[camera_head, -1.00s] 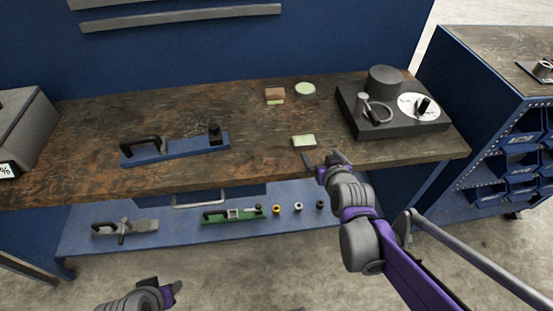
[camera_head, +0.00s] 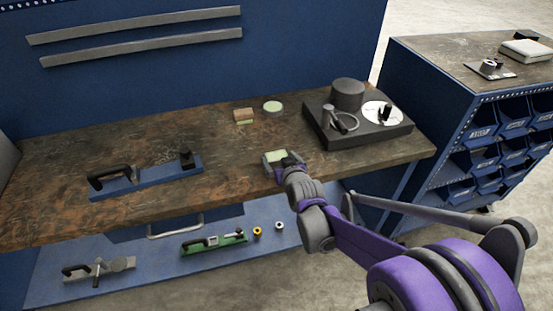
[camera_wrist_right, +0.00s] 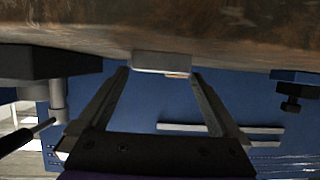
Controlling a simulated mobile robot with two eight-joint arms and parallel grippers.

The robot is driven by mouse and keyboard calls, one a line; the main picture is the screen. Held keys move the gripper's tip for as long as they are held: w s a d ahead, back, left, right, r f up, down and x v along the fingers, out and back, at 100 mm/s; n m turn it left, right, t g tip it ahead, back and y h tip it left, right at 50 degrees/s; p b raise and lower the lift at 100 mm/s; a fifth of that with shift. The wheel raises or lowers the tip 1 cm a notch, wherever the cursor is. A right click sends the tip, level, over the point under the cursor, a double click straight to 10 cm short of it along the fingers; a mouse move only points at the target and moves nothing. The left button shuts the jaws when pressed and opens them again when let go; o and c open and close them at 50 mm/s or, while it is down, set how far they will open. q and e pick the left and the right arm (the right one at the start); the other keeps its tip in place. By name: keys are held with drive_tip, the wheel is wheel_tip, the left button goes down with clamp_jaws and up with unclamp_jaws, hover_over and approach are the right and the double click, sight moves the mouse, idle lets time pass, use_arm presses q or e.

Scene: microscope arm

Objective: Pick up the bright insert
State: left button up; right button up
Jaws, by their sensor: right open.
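The bright insert is a pale green rectangular block (camera_head: 275,156) lying flat near the front edge of the workbench. My right gripper (camera_head: 286,163) is at the insert's front side and partly hides it. In the right wrist view the insert (camera_wrist_right: 160,62) appears as a pale block in the gap between the tips of my open right gripper (camera_wrist_right: 159,73). I cannot tell whether either finger touches it. My left gripper is not in view.
Behind the insert are a brown-topped block (camera_head: 243,115) and a round pale green disc (camera_head: 273,106). A dark fixture (camera_head: 350,133) with a cylinder stands to the right. A blue tool with a black handle (camera_head: 150,178) lies to the left. The bench (camera_head: 215,145) between is clear.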

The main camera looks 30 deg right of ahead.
sight(277, 155)
drive_tip(key=x, duration=0.3)
drive_tip(key=shift+w+f, duration=0.15)
drive_tip(key=shift+w, duration=0.05)
clamp_jaws()
idle(0.4)
